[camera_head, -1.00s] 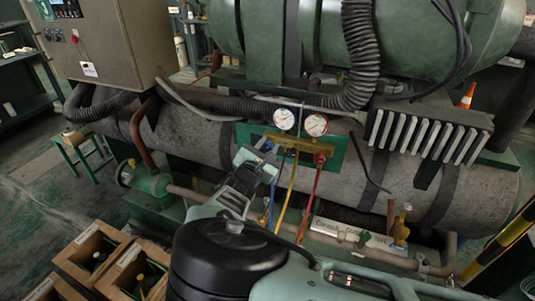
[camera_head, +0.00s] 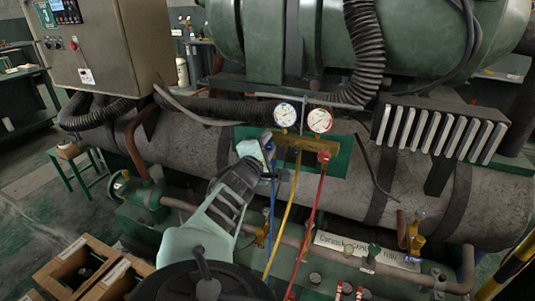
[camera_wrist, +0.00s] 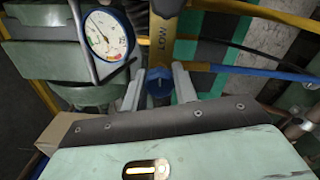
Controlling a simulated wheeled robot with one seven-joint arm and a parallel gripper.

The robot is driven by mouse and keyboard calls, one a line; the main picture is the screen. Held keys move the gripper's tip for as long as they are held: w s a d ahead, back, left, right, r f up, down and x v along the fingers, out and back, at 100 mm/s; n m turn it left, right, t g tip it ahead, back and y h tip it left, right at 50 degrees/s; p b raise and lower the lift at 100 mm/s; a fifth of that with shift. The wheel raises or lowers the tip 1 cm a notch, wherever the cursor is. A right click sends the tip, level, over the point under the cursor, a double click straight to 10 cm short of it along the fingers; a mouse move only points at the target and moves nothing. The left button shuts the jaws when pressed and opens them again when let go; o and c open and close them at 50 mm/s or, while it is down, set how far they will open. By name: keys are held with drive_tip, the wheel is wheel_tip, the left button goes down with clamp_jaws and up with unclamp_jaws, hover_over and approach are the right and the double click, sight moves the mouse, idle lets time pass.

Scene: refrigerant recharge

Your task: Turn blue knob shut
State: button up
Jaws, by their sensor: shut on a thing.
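The blue knob (camera_wrist: 158,88) sits at the left end of the brass manifold (camera_wrist: 165,35), below the LOW lettering in the wrist view. My gripper (camera_wrist: 159,86) has one finger on each side of the knob and is shut on it. In the head view my gripper (camera_head: 268,148) reaches the manifold's left end from the lower left and hides most of the knob. The blue-rimmed gauge (camera_head: 285,114) is above it, and also shows in the wrist view (camera_wrist: 106,34). The red gauge (camera_head: 319,120) and red knob (camera_head: 324,157) are to the right.
Blue (camera_head: 272,205), yellow (camera_head: 284,225) and red (camera_head: 308,230) hoses hang below the manifold. A green plate (camera_head: 345,155) is behind it, against the large grey pipe (camera_head: 410,185). A finned block (camera_head: 440,128) is at upper right. Wooden crates (camera_head: 60,268) stand at lower left.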

drive_tip(key=shift+m+b, duration=0.4)
drive_tip(key=shift+m, duration=0.1)
drive_tip(key=o, duration=1)
drive_tip(key=shift+c, duration=0.2)
